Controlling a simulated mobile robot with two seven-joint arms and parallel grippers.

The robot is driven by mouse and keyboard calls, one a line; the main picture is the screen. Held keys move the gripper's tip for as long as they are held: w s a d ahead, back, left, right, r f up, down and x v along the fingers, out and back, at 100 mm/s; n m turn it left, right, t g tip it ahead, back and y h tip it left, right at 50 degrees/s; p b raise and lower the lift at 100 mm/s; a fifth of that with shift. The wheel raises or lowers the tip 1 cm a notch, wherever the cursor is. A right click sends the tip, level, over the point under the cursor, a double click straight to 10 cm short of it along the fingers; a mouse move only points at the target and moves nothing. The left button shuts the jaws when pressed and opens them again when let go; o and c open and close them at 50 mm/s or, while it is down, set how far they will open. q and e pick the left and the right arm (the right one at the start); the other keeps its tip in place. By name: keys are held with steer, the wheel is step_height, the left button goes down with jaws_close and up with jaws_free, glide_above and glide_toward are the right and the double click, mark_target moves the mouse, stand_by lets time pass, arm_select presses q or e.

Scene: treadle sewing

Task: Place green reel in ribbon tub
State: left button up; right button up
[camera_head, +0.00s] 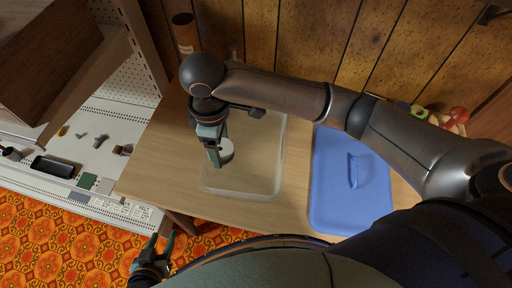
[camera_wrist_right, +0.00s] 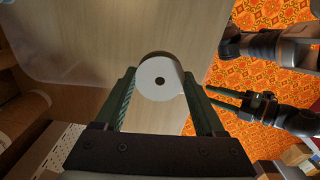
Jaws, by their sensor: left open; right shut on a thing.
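My right gripper (camera_head: 220,152) is shut on a reel (camera_head: 227,148), over the left part of a clear, open tub (camera_head: 245,192) on the wooden table. In the right wrist view the reel (camera_wrist_right: 160,79) sits between the two fingers, its round white end with a dark centre hole facing the camera. No green shows on it. The tub's clear wall (camera_wrist_right: 75,75) shows behind it; I cannot tell the reel's height above the tub floor. My left gripper (camera_head: 160,245) is open and empty, off the table's front left edge. It also shows in the right wrist view (camera_wrist_right: 222,98).
A blue lid (camera_head: 338,195) with a handle lies right of the tub. A cabinet with a white worktop (camera_head: 90,155) holding small parts stands at left. A brown cylinder (camera_head: 185,32) stands at the back wall; small coloured items (camera_head: 455,117) lie at far right.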

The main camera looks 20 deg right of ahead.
glide_toward(260, 153)
steer(key=s+a+r, duration=0.1)
steer(key=a+r, duration=0.1)
steer(key=a, duration=0.2)
steer(key=d+f, duration=0.3)
steer(key=shift+w+f+b, duration=0.3)
steer(key=shift+f+b, duration=0.05)
steer(key=shift+f, duration=0.05)
steer(key=shift+w+d+f, duration=0.1)
steer(key=shift+d+f, duration=0.2)
steer(key=shift+f, duration=0.15)
steer(key=shift+d+f, duration=0.15)
steer(key=shift+f, duration=0.8)
steer(key=shift+d+f, duration=0.1)
steer(key=shift+f, duration=0.8)
steer(key=shift+f, duration=0.1)
steer(key=o, duration=1.3)
step_height(260, 153, up, 12)
steer(key=shift+r+p, duration=0.2)
steer(key=shift+p, duration=0.3)
